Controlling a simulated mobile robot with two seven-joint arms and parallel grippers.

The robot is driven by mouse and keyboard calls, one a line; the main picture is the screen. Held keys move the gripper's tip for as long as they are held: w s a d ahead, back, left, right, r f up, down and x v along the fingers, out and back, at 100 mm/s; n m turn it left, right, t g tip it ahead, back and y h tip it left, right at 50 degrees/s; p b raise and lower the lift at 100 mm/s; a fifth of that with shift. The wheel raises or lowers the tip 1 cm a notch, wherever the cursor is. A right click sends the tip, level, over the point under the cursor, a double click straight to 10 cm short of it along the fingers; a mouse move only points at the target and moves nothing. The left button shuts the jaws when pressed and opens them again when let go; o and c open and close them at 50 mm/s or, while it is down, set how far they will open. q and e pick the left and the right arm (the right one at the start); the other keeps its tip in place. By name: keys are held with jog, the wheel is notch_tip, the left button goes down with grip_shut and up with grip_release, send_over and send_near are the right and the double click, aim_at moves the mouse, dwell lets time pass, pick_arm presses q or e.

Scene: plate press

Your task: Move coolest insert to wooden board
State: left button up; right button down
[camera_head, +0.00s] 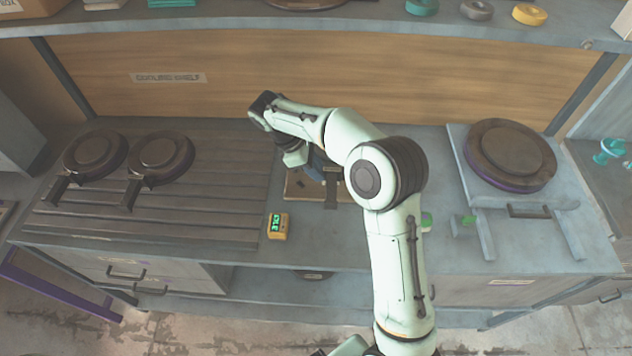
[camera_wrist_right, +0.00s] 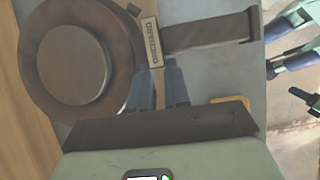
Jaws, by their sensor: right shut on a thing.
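My right gripper (camera_wrist_right: 160,85) is shut on the labelled tab of a dark round insert (camera_wrist_right: 80,65), where its long flat handle (camera_wrist_right: 210,32) begins. The tab reads "ORCHARD". In the head view my right arm hides most of this insert, and its handle (camera_head: 331,190) shows below the gripper. A tan wooden board (camera_head: 300,190) lies around and under that spot, mostly hidden; I cannot tell whether the insert touches it. Two more dark inserts (camera_head: 93,154) (camera_head: 161,158) sit on the ribbed rack. Blue fingers (camera_wrist_right: 295,62), seemingly my left gripper's, show at the wrist view's right edge.
A small yellow timer (camera_head: 277,226) with green digits stands left of my right arm, near the ribbed rack (camera_head: 225,195). A dark, purple-rimmed round plate (camera_head: 510,153) sits on the press at right. A wooden back panel (camera_head: 430,75) and an upper shelf (camera_head: 370,17) bound the counter.

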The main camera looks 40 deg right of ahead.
pick_arm(q)
jog(key=shift+s+f+b, duration=0.3)
jog(key=shift+s+f, duration=0.05)
jog(key=shift+f, duration=0.1)
pick_arm(e)
notch_tip(320, 180, down, 5)
jog(key=shift+f, duration=0.2)
jog(key=c, duration=1.1)
grip_release()
pick_arm(q)
jog(key=w+r+p, duration=0.1)
jog(key=r, duration=0.1)
jog(key=w+r+p, duration=0.1)
jog(key=w, duration=0.1)
jog(key=shift+w+r+p, duration=0.15)
jog(key=shift+r+p, duration=0.2)
pick_arm(e)
jog(key=v, duration=1.2)
